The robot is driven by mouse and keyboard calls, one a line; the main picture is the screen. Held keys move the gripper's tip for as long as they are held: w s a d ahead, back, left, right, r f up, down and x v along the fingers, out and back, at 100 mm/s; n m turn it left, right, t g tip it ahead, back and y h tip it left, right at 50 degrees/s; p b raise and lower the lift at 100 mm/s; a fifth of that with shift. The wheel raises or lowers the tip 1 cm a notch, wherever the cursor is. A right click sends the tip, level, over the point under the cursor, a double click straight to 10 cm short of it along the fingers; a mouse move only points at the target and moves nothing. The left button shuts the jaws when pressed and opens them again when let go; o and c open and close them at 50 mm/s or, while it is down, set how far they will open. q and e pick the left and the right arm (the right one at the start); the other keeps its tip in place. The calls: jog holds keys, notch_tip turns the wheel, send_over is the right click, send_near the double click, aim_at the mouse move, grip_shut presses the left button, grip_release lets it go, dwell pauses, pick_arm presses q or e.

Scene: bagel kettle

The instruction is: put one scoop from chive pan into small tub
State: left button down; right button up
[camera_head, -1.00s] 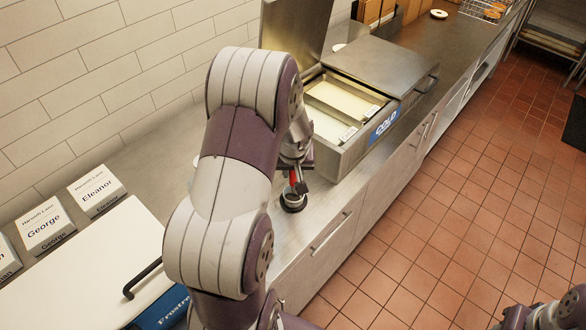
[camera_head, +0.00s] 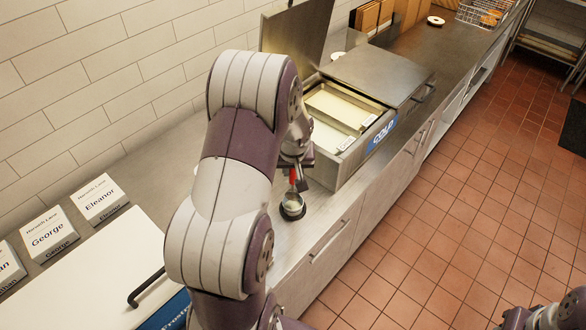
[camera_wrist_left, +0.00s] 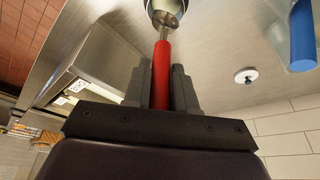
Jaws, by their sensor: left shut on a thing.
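My left gripper (camera_wrist_left: 160,88) is shut on the red handle of a scoop (camera_wrist_left: 161,70), whose metal end points away from the jaws. In the head view the red handle (camera_head: 293,175) shows just below my left gripper (camera_head: 296,160). The metal end is at the mouth of a small dark round tub (camera_head: 292,208) on the counter; I cannot tell whether they touch. Something pale shows inside the tub's rim. Two pans (camera_head: 345,103) with pale contents sit in the open cold box; their labels are unreadable. My right gripper (camera_head: 516,319) is partly visible at the bottom right.
The cold box (camera_head: 352,160) stands behind the tub, with one lid raised (camera_head: 297,38) and one closed (camera_head: 378,72). Name cards (camera_head: 47,235) and a white-lidded unit (camera_head: 95,285) are at left. A blue-handled tool (camera_wrist_left: 303,35) lies on the counter.

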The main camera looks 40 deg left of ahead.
pick_arm(q)
jog(key=shift+r+p, duration=2.1)
jog(key=shift+r, duration=0.95)
jog(key=shift+f, duration=0.1)
